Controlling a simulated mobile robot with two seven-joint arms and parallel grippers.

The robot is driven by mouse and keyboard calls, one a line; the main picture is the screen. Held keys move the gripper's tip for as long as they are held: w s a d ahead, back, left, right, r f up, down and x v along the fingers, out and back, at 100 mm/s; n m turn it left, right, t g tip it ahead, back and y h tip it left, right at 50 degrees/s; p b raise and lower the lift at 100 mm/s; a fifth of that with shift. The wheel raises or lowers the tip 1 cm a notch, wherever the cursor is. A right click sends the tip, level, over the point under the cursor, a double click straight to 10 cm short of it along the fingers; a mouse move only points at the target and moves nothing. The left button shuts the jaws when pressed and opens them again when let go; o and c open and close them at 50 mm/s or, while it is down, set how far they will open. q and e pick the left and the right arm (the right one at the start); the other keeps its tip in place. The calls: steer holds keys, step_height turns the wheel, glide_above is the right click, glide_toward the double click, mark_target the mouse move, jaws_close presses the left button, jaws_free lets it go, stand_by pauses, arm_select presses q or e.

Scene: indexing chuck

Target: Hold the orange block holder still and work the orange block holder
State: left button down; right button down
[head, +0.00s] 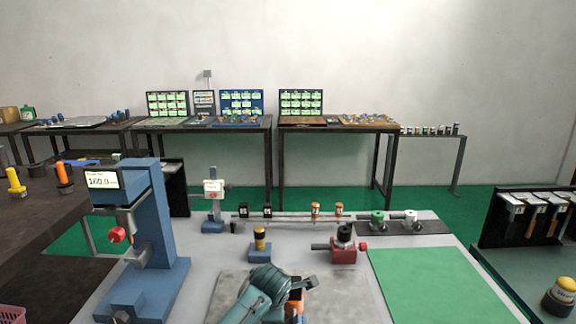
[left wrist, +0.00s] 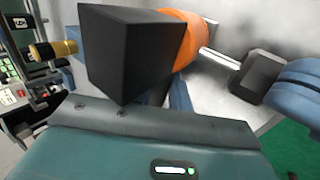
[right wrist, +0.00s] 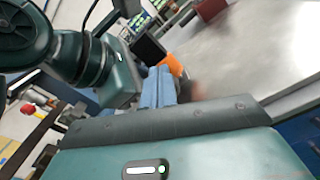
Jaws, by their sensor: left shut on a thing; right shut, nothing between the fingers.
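The orange block holder (head: 297,308) is at the bottom middle of the head view, mostly hidden by a teal link of mine. My left gripper (left wrist: 178,95) is shut on the holder; the contact is partly hidden. My right gripper (right wrist: 158,88) is shut and empty, its fingertips close to the orange part (right wrist: 173,64). I cannot tell if they touch.
A blue press with a display (head: 165,225) stands on the left. A red fixture (head: 344,250) and a yellow-black cylinder on a blue base (head: 260,245) stand behind the holder. A green mat (head: 440,285) lies clear on the right.

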steer(key=shift+a+f, duration=0.1)
steer(key=shift+f, duration=0.2)
stand_by(0.5)
steer(key=shift+s+d+f, duration=0.1)
steer(key=shift+d+f, duration=0.15)
steer(key=shift+d, duration=0.05)
stand_by(0.5)
steer(key=shift+d+r, duration=0.1)
steer(key=shift+r, duration=0.05)
steer(key=shift+d+r, duration=0.1)
steer(key=shift+r, duration=0.1)
steer(key=shift+s+r, duration=0.1)
steer(key=shift+s, duration=2.8)
steer(key=shift+w+d+f+m, duration=0.1)
steer(key=shift+w+f+m, duration=0.05)
steer(key=shift+w+m, duration=0.85)
steer(key=shift+w+d+f+m, duration=0.1)
steer(key=shift+w+m, duration=0.9)
steer(key=shift+w, duration=0.05)
steer(key=shift+w+d+f+m, duration=0.1)
steer(key=shift+w+f+m, duration=0.05)
steer(key=shift+w+m, duration=0.85)
